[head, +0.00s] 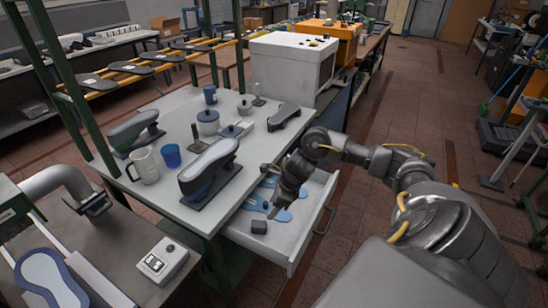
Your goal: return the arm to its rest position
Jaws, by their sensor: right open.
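My right arm (437,205) comes in from the lower right and reaches across to the table's right side. Its gripper (268,190) is open and hangs over the open white drawer (303,234), by the table's right edge. No object shows between its fingers. The gripper is small and dark here, and it hides part of the drawer's inside. Blue flat pieces (279,214) and a small dark block (259,227) lie in the drawer. My left gripper is not in view.
A white box-shaped machine (291,68) stands behind. The floor (410,120) right of the drawer is clear.

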